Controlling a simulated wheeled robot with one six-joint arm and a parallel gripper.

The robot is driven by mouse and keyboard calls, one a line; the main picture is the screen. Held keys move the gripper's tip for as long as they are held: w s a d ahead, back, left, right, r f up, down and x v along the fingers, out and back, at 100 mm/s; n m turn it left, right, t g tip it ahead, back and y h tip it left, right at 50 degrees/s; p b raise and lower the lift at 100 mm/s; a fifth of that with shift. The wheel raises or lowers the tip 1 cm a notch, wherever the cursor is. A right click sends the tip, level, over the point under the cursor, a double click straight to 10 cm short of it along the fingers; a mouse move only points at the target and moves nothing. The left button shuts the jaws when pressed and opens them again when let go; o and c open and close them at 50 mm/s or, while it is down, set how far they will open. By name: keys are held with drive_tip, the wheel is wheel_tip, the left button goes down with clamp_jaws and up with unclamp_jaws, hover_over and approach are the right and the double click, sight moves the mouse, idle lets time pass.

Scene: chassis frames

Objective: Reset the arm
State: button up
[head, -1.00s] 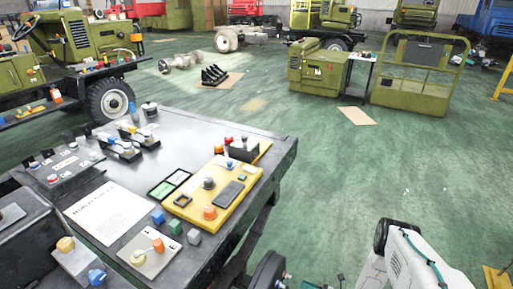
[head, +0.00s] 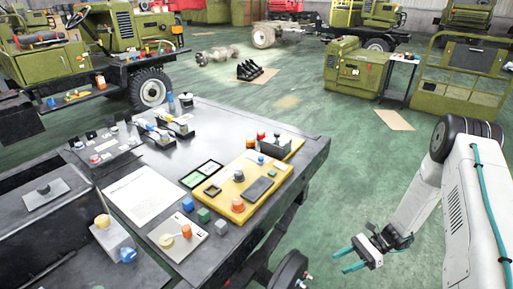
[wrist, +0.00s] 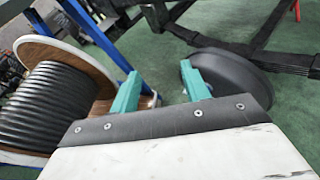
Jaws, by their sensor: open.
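My gripper (head: 347,258) shows at the lower right of the head view, with two teal fingers apart and nothing between them. My white arm (head: 465,215) is folded on the right, with a dark round joint at its top. In the wrist view the teal fingers of my gripper (wrist: 160,88) stand apart and empty. A cable reel (wrist: 55,105) is left of the fingers and a dark round disc (wrist: 228,75) is behind the right finger. I cannot tell whether the right finger touches the disc.
A dark workbench (head: 290,150) with a yellow control panel (head: 248,187), a paper sheet (head: 145,197) and several small parts stands left of my arm. A dark wheel (head: 285,272) is below its near end. Green floor (head: 340,160) lies open beyond. A green vehicle (head: 110,60) is at far left.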

drive_tip(key=s+r+n+g+h, duration=0.1)
drive_tip(key=s+r+n+h, duration=0.3)
drive_tip(key=r, duration=0.9)
drive_tip(key=s+r+n+g+h, duration=0.15)
drive_tip(key=r+n+h, duration=0.35)
drive_tip(key=r, duration=0.8)
drive_tip(key=s+a+r+n+t+h, duration=0.2)
drive_tip(key=s+r+n+t+h, duration=0.3)
drive_tip(key=s+r, duration=1.1)
wheel_tip(320, 180, up, 3)
drive_tip(key=n+t, duration=0.2)
drive_tip(key=t, duration=0.1)
drive_tip(key=shift+a+n, duration=0.25)
drive_tip(key=shift+n, duration=0.15)
drive_tip(key=shift+s+a+r, duration=0.15)
drive_tip(key=shift+c, duration=1.4)
